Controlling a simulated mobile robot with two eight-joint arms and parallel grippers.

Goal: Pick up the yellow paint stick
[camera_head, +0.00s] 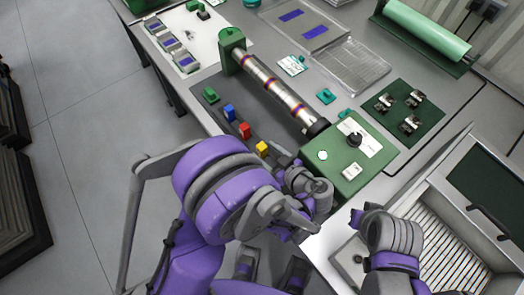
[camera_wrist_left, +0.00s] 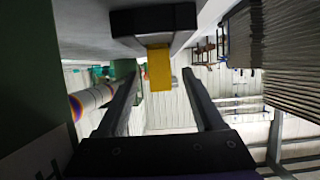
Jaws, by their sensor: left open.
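The yellow paint stick (camera_head: 262,148) shows as a small yellow block at the near end of a row of coloured blocks beside a long metal roller. In the left wrist view the yellow paint stick (camera_wrist_left: 159,70) extends from a dark block (camera_wrist_left: 155,20) at the top. My left gripper (camera_head: 285,162) is close beside it, partly hidden by my own arm. In the left wrist view its two fingers are apart, with the stick in line between their tips. I cannot tell whether they touch it. My right arm shows at lower right, but its fingers are not visible.
Red (camera_head: 245,130), blue (camera_head: 229,112) and green (camera_head: 210,95) blocks stand in the same row. The metal roller (camera_head: 275,88) and a green control box (camera_head: 350,165) are close by. A slatted metal tray (camera_head: 455,250) is at right.

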